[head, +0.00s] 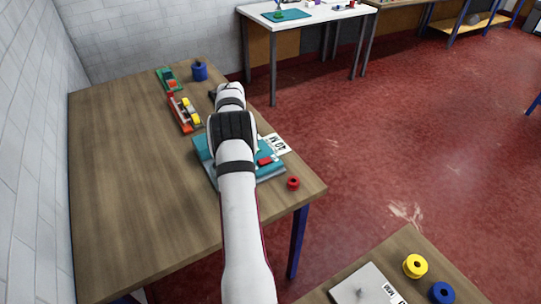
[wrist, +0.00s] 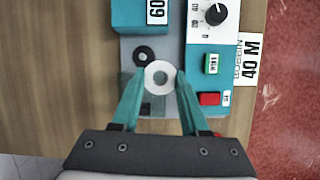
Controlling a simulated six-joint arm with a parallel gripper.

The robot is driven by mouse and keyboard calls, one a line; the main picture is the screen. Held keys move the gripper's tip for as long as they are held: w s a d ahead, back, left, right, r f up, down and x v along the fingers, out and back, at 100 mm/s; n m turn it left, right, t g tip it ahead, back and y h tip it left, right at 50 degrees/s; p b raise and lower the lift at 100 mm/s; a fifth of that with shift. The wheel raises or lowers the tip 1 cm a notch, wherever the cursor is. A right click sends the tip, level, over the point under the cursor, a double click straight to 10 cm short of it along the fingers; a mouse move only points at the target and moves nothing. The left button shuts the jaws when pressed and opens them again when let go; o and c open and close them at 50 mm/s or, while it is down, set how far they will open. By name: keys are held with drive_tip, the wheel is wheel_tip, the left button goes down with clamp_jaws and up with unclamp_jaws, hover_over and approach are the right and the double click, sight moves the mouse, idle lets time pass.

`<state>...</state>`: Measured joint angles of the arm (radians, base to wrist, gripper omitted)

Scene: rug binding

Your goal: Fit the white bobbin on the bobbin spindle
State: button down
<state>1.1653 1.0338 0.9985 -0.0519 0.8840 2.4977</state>
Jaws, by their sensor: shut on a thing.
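The white bobbin (wrist: 149,82) is a pale ring with a round hole in its middle, seen from above in the wrist view. My gripper (wrist: 160,78) has teal fingers, one on each side of the bobbin, and is shut on it. Just beyond it, up and to the left, is a black disc with a paler centre (wrist: 140,57) on the grey plate; it looks like the bobbin spindle. The bobbin looks apart from the disc's centre; its height above the plate is unclear. In the head view my arm hides the gripper and bobbin.
The teal machine (head: 203,146) carries a dial (wrist: 215,14), a green switch (wrist: 211,63) and a red button (wrist: 209,98). A teal block (wrist: 140,18) stands beyond the disc. A red bobbin (head: 293,184) sits near the table edge. The wooden table (head: 125,190) is clear at left.

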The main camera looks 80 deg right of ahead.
drive_tip(key=w, duration=0.4)
drive_tip(key=shift+w+r, duration=0.1)
drive_tip(key=shift+w, duration=0.25)
drive_tip(key=shift+a, duration=0.1)
drive_tip(key=shift+f, duration=2.9)
drive_tip(key=shift+f, duration=1.8)
drive_tip(key=shift+c, duration=1.7)
unclamp_jaws()
